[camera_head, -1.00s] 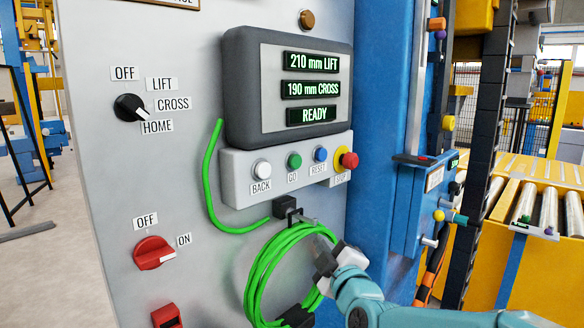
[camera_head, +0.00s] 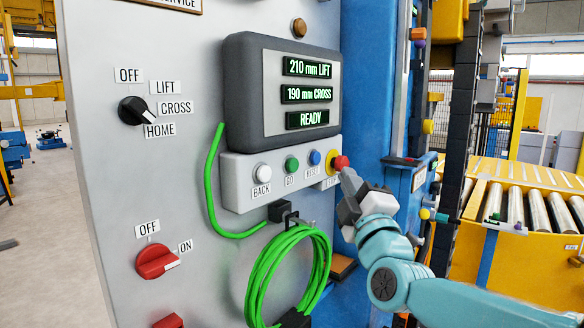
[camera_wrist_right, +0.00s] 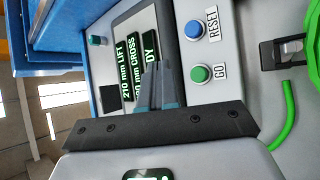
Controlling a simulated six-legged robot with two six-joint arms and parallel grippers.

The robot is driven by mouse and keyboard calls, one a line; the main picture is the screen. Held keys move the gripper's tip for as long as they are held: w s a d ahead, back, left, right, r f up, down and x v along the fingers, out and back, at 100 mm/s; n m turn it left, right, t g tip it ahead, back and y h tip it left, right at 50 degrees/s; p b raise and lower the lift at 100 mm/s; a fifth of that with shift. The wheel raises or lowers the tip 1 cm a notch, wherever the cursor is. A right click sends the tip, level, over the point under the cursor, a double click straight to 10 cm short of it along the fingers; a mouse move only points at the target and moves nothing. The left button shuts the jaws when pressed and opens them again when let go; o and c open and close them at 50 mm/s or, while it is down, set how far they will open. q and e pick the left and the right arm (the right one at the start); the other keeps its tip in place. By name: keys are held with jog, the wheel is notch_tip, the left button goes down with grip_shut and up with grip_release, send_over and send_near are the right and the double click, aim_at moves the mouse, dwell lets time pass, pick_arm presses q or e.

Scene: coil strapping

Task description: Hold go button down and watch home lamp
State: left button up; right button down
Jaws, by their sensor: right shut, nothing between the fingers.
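The green GO button (camera_head: 292,164) sits on the grey button box between BACK and RESET; it also shows in the wrist view (camera_wrist_right: 201,74). My right gripper (camera_head: 347,178) is shut and empty, in front of the box's right end near the red stop button (camera_head: 340,162). In the wrist view its fingertips (camera_wrist_right: 160,75) lie over the display, apart from GO. No lamp labelled HOME can be read; a dull amber dome (camera_head: 299,27) sits above the display. The display (camera_head: 305,93) reads 210 mm LIFT, 190 mm CROSS, READY. My left gripper is out of view.
The black selector (camera_head: 133,111) points lower right, near HOME. The red switch (camera_head: 155,262) points to ON. A coil of green cable (camera_head: 262,275) hangs below the button box. A yellow roller conveyor (camera_head: 520,250) stands at the right.

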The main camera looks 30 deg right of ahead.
aim_at(293, 165)
jog(key=w+a+p, duration=0.3)
jog(key=w+p, duration=0.1)
jog(key=w, duration=0.3)
jog(key=shift+w+a, duration=0.3)
jog(key=shift+w, duration=0.05)
jog(key=shift+w, duration=0.2)
dwell(1.9)
jog(key=shift+w+a, duration=0.15)
jog(key=shift+w, duration=0.1)
